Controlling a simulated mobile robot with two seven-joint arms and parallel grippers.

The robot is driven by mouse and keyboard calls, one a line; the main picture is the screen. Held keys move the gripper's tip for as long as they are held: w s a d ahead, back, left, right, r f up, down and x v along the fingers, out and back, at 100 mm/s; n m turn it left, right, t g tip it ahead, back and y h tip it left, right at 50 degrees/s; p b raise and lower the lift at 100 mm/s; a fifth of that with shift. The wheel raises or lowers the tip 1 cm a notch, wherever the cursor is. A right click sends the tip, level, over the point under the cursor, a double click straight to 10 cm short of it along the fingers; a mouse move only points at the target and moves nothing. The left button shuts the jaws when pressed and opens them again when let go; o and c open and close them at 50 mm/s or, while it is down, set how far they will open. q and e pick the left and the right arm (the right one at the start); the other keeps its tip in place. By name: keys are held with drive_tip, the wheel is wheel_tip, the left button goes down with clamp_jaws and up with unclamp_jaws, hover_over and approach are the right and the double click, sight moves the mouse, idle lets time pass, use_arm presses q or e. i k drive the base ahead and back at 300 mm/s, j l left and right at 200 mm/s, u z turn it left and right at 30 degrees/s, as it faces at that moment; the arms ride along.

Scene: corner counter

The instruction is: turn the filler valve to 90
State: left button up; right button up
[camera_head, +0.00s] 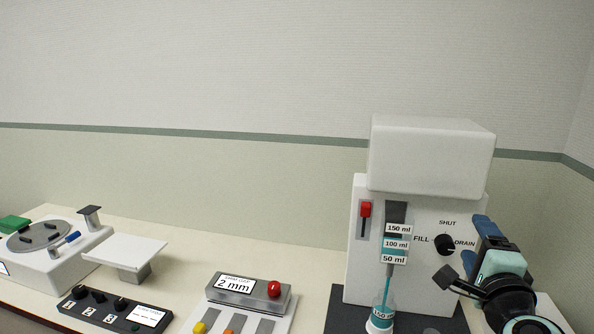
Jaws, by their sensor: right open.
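The filler (365,270) is a white machine at the right of the counter. Its valve is a round black knob (444,245) on the front panel, with FILL at its left, SHUT above and DRAIN at its right. The knob's exact angle is too small to read. My right gripper (477,246) is open, just right of the knob and close to the DRAIN label, with its blue fingertips apart. It appears clear of the knob. My left gripper is not in view.
A bottle (382,312) with teal liquid stands under the filler's spout. A red lever (365,210) is on the panel's left. Further left are a grey box reading 2 mm (236,285), a switch strip (118,308), a white platform (125,250) and a round-plated device (65,265).

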sight(444, 246)
drive_tip(key=k+j, duration=0.15)
drive_tip(key=k, duration=0.3)
drive_tip(key=k+j, duration=0.2)
drive_tip(key=k, duration=0.25)
